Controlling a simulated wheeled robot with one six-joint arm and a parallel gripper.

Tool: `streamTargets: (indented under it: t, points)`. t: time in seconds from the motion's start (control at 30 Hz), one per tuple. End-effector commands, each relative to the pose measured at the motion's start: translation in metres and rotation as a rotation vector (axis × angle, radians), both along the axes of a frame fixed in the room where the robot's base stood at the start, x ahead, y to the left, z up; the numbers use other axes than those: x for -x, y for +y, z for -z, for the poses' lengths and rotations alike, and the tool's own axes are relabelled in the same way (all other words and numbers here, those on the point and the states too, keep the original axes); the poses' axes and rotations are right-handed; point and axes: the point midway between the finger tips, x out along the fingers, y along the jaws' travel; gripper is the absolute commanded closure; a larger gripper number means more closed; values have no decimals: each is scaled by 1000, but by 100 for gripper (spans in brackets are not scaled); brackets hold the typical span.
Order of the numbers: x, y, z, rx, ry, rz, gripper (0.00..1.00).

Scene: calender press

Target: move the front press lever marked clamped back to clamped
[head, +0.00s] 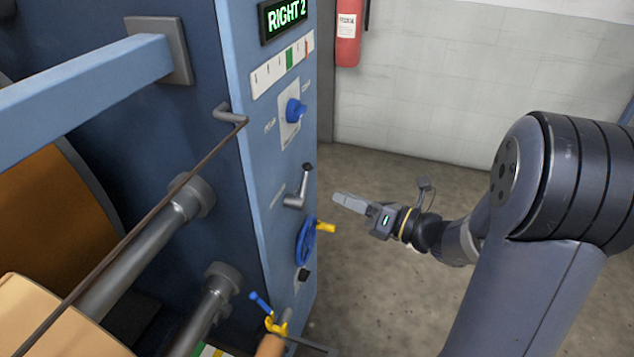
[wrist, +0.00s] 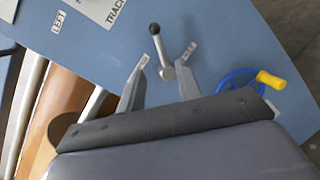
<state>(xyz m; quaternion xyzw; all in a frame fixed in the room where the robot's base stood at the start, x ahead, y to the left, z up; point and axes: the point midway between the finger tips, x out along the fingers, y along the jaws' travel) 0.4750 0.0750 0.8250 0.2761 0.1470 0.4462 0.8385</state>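A grey lever with a black knob (head: 300,188) is on the blue front panel. It points up and slightly right in the head view. In the wrist view the lever (wrist: 161,52) points up and slightly left, with its hub just beyond my fingertips.
A blue handwheel with a yellow grip (head: 305,243) is just below the lever. A blue knob (head: 295,110) is above it. A blue-handled yellow fitting (head: 275,322) is low at the panel's edge. Open floor (head: 385,170) is to the right.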

Motion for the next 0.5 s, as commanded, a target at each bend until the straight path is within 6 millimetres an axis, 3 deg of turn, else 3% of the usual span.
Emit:
streamTargets:
  t: [0.3,0.5]
  points:
    - [-30,46,1,1,-3,-4,67]
    - [-44,66,0,2,-4,-2,67]
